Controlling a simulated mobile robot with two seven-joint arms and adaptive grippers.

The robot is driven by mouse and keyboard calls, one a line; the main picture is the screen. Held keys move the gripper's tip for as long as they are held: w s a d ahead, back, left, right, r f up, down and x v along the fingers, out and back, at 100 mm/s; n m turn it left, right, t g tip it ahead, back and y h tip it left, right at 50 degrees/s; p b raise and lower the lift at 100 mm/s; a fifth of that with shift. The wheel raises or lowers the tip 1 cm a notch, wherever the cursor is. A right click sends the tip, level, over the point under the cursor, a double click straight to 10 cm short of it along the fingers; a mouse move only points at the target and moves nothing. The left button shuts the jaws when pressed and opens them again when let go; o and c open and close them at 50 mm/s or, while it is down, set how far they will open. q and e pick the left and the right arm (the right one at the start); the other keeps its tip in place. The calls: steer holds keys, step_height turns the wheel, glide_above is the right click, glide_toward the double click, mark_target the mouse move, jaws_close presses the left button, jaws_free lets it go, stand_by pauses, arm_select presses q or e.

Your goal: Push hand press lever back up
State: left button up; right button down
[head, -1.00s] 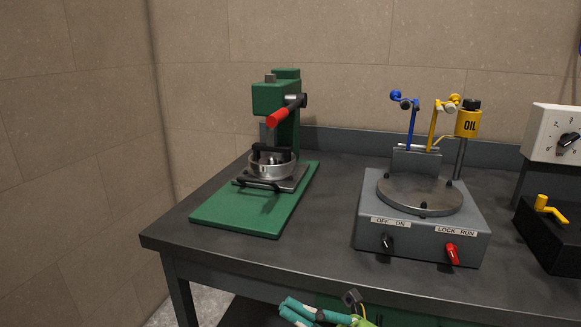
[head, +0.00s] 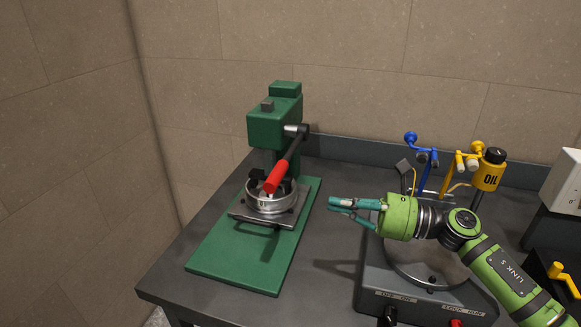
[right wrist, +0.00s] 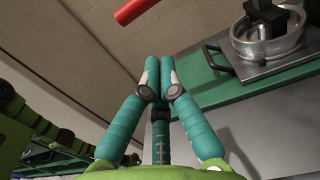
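The hand press (head: 277,125) is a green machine on a green base plate at the left of the bench. The red grip (right wrist: 134,10) also shows at the top of the right wrist view. My right gripper (head: 329,206) is right of the press, its teal fingers pointing left, apart from the lever. Its fingertips (right wrist: 160,72) are drawn together with nothing between them. My left gripper is out of view.
A grey polishing unit (head: 425,292) with a round plate, blue and yellow arms and a yellow oil bottle (head: 488,169) stands behind and under my right arm. The bench is bare between press and unit. Walls close off the back and left.

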mark_target(289, 155)
steer(key=shift+s+r, duration=0.2)
steer(key=shift+r, duration=0.1)
steer(key=p+x, duration=0.4)
steer(key=x, duration=0.6)
steer(key=shift+p, duration=0.3)
steer(key=shift+r, duration=0.1)
